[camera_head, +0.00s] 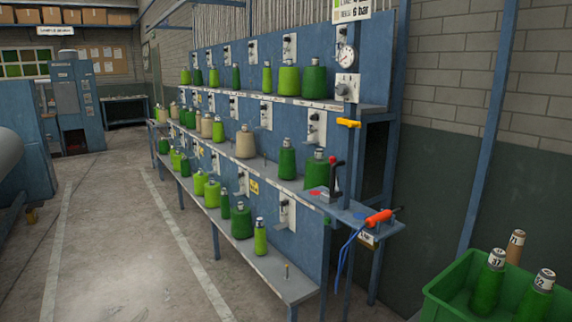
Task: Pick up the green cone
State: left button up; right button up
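Several green cones of yarn stand upright on a blue three-tier rack (368,60). Top-shelf ones include a large cone (313,80) at the near end. On the middle shelf, a dark green cone (287,160) and a larger green cone (316,170) stand near the right end. On the lowest shelf, a light green cone (260,238) is nearest, with a wider green cone (241,222) behind it. Two more green cones, one labelled 37 (488,284) and one labelled 52 (536,298), stand in a green crate. Neither of my grippers is in view.
The green crate (455,268) at the lower right also holds a tan cone (515,247). An orange-red tool (378,218) with a blue cord lies on the rack's end ledge. Bare pegs show on the shelves. A blue machine (77,105) stands far left. The aisle floor (120,235) is clear.

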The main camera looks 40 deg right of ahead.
aim_at(287, 169)
jog(key=z, duration=0.5)
jog(key=i+z, duration=0.6)
jog(key=z, duration=0.2)
jog(key=i+j+z, duration=0.15)
jog(key=i+z, duration=0.25)
jog(key=i+j+z, duration=0.2)
jog(key=z, duration=0.2)
